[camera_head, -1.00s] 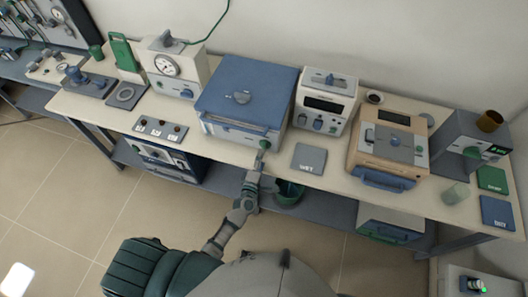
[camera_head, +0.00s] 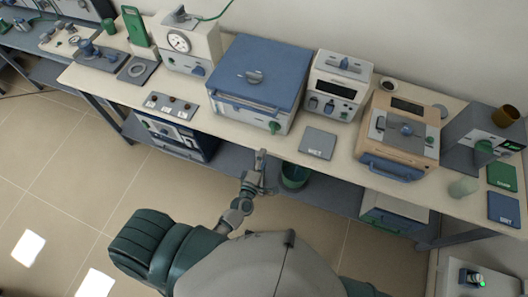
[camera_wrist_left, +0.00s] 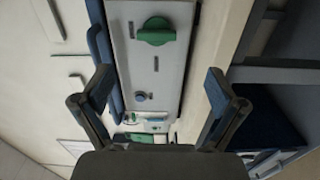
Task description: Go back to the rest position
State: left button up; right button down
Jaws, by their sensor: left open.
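My left gripper (camera_head: 260,158) is in front of the bench edge, below the blue-topped furnace (camera_head: 254,75), apart from it and empty. In the left wrist view my left gripper (camera_wrist_left: 160,100) has its two fingers spread wide with nothing between them. Beyond them the furnace's light front panel (camera_wrist_left: 155,60) shows a green knob (camera_wrist_left: 156,31) and a small blue button (camera_wrist_left: 140,97). The green knob also shows in the head view (camera_head: 275,127). My right gripper is not in the head view.
The bench (camera_head: 335,165) holds a tan furnace (camera_head: 398,135), a white instrument (camera_head: 338,85), a gauge unit (camera_head: 188,42) and a grey mat (camera_head: 317,143). A green bucket (camera_head: 294,176) stands on the lower shelf. The tiled floor (camera_head: 85,190) at the left is clear.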

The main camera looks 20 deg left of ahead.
pick_arm(q)
jog(key=s+f+m+g+h, duration=0.1)
jog(key=s+f+m+g, duration=0.4)
jog(key=f, duration=0.8)
jog(key=s+f+m+g+h, duration=0.1)
jog(key=s+f+m+g, duration=0.2)
jog(key=s+f+m, duration=0.75)
jog(key=s+a+f+m+g+y, duration=0.1)
jog(key=s+a+f+g, duration=0.3)
jog(key=s+f, duration=0.5)
jog(key=s+a+f+m+g+y, duration=0.1)
jog(key=s+a+f+m+g, duration=0.2)
jog(key=s+f, duration=0.7)
jog(key=s+a+g, duration=0.1)
jog(key=s+g, duration=0.1)
jog(key=s, duration=0.4)
jog(key=shift+s+a+f+y, duration=0.2)
jog(key=shift+y, duration=0.1)
dwell(2.0)
